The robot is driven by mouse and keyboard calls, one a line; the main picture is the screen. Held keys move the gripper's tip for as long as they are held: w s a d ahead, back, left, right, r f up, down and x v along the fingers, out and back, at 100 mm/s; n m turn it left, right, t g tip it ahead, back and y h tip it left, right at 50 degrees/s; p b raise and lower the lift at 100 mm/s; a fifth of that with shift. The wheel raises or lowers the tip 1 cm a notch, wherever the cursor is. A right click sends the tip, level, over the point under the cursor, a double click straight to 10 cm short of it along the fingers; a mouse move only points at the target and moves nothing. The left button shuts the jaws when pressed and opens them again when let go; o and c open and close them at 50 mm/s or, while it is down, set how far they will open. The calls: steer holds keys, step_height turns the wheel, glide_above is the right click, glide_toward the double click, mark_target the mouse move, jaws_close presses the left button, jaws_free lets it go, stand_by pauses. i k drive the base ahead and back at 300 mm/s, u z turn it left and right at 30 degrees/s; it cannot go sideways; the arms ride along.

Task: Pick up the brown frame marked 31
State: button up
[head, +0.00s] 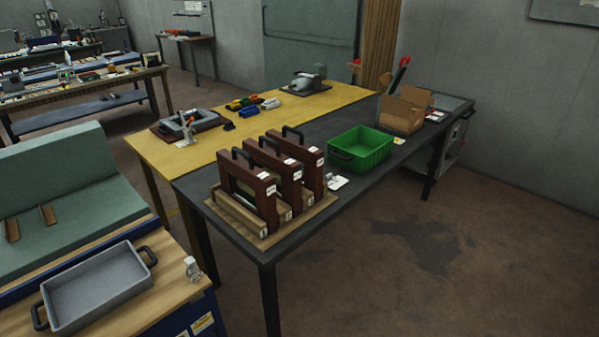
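Three brown frames stand upright side by side in a wooden rack (270,239) on the near end of the dark table. They are the left frame (269,211), the middle frame (297,188) and the right frame (319,177). Each has a black handle on top and small white labels on its near side. The labels are too small to read, so I cannot tell which frame is marked 31. The frames partly hide one another. My gripper is not in view.
A green crate (361,157) and a cardboard box (404,112) stand farther along the dark table (239,236). A yellow-topped table (186,157) adjoins it behind. A grey tray (100,291) lies on the bench at the lower left. The floor at right is clear.

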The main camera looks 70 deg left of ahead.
mark_target(287, 171)
steer(key=u, duration=0.15)
steer(key=i, duration=0.15)
steer(key=u, duration=3.65)
steer(key=i, duration=1)
